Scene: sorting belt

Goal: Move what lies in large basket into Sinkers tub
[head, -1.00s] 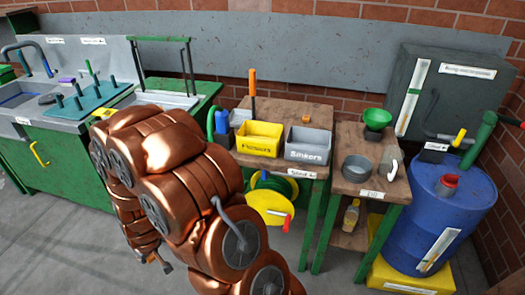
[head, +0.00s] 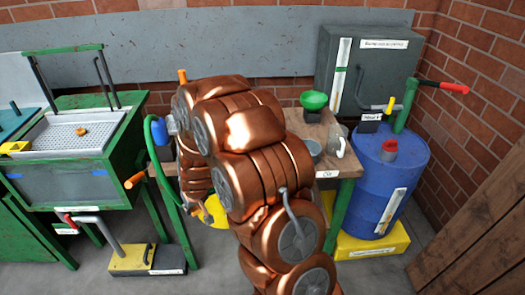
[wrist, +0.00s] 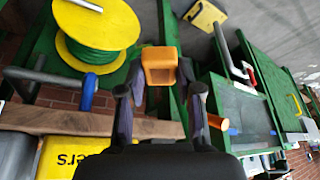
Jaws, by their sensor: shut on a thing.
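My gripper (wrist: 160,88) is shut on an orange block (wrist: 160,62) with a square hollow, held at the fingertips in the wrist view. The grey Sinkers tub (wrist: 14,155) shows only in part at the lower left edge of the wrist view, beside the yellow Floaters tub (wrist: 72,157), apart from the block. Both tubs are behind my arm in the head view. A wide perforated basket (head: 50,141), probably the large basket, stands at the left with a small orange-brown piece (head: 81,131) in it.
A hose reel (wrist: 72,52) with a yellow rim is below the tub bench (wrist: 60,121). A green funnel (head: 314,101), a grey pot and a pale jug (head: 337,142) stand on the right bench. A blue drum (head: 386,185) is at the right. Green frames are near my gripper.

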